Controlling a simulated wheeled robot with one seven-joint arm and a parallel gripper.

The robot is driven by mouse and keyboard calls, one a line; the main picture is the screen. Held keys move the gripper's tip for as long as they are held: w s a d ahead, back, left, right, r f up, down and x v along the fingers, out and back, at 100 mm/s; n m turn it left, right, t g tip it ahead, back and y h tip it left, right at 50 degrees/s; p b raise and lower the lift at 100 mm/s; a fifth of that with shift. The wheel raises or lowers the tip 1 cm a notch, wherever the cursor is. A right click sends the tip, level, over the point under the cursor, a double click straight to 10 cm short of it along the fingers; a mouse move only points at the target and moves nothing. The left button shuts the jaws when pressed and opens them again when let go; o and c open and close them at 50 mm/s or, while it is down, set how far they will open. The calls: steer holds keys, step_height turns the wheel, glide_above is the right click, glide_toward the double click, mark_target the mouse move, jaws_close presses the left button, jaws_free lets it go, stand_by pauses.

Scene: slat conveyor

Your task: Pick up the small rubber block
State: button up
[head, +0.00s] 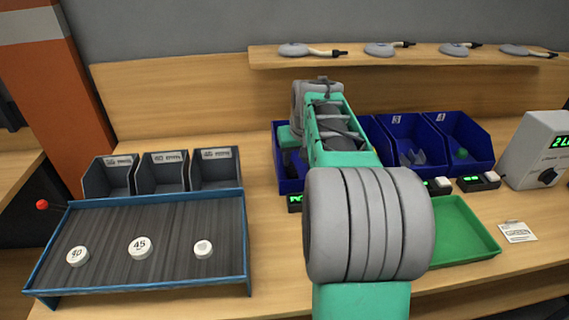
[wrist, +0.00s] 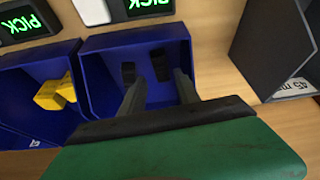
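In the wrist view, two small black blocks, which look like rubber, lie in a blue bin (wrist: 105,83). One block (wrist: 160,65) appears between the fingertips in the picture, and the other (wrist: 128,72) is beside the left finger. My gripper (wrist: 160,78) is open, its two grey fingers reaching over the bin. I cannot tell how far above the blocks the tips are, and no contact is clear. In the head view my arm covers most of that bin, and the gripper and blocks are hidden.
A neighbouring blue bin holds a yellow piece (wrist: 55,92). Dark grey bins (head: 108,178) stand behind a slatted conveyor (head: 180,225) carrying three white discs. A green tray (head: 480,245) lies right of my arm. More blue bins (head: 478,168) stand behind it.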

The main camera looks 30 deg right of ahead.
mark_target(292, 169)
steer(key=x, duration=0.5)
steer(key=p+x, duration=0.1)
steer(key=x, duration=0.1)
steer(key=shift+w+d+f, duration=0.1)
steer(key=shift+w+d, duration=0.1)
steer(key=shift+w, duration=0.3)
jaws_close()
